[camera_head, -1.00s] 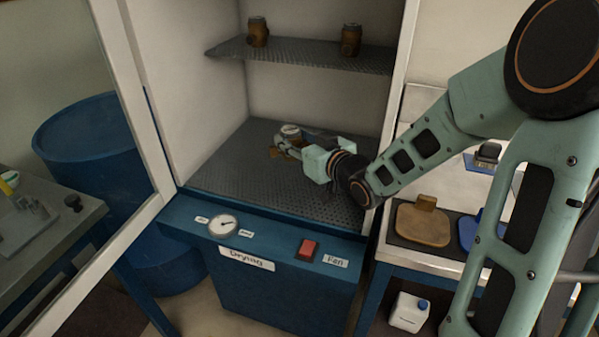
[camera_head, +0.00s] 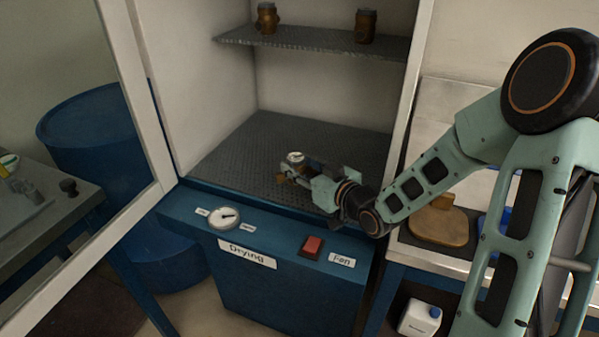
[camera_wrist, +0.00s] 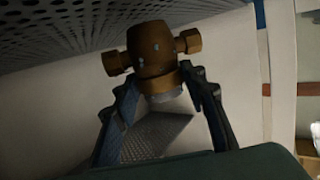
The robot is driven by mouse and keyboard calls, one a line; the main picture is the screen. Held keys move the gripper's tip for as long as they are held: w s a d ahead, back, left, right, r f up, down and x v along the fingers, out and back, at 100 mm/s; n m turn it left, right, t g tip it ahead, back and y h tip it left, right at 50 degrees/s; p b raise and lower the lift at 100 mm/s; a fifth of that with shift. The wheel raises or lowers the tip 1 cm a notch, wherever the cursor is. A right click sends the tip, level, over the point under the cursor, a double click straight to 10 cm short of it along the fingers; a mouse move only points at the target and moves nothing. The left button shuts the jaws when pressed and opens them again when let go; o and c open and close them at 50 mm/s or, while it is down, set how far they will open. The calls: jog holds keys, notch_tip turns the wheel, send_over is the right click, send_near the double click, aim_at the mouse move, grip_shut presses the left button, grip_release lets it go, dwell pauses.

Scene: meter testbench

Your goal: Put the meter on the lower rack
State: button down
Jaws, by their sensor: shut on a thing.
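The meter is a brass body with side fittings and a pale round top. It shows in the wrist view (camera_wrist: 155,50) between the fingers, and in the head view (camera_head: 294,158) above the lower rack. My gripper (camera_head: 291,172) is shut on it, near the front right of the cabinet; the fingers also show in the wrist view (camera_wrist: 158,88). The lower rack (camera_head: 235,163) is a dark perforated floor, clear apart from my arm and the meter over it. I cannot tell whether the meter touches the rack.
The upper rack (camera_head: 310,42) holds two brass meters (camera_head: 267,18) (camera_head: 365,25). The cabinet's right wall post (camera_head: 412,100) is close to my arm. The blue front panel has a gauge (camera_head: 224,217) and a red switch (camera_head: 312,247). An open door frame (camera_head: 140,110) stands left.

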jog(key=shift+f, duration=0.55)
jog(key=shift+f, duration=0.15)
jog(key=c, duration=1.2)
grip_release()
jog(key=shift+f, duration=0.1)
jog(key=shift+r, duration=0.2)
jog(key=p+v, duration=0.1)
jog(key=v, duration=0.4)
jog(key=p+v, duration=0.1)
jog(key=v, duration=0.4)
jog(key=shift+w+r, duration=0.15)
jog(key=shift+r, duration=0.1)
jog(key=shift+f+p+v, duration=0.2)
jog(key=shift+p+v, duration=0.9)
jog(key=shift+p, duration=0.05)
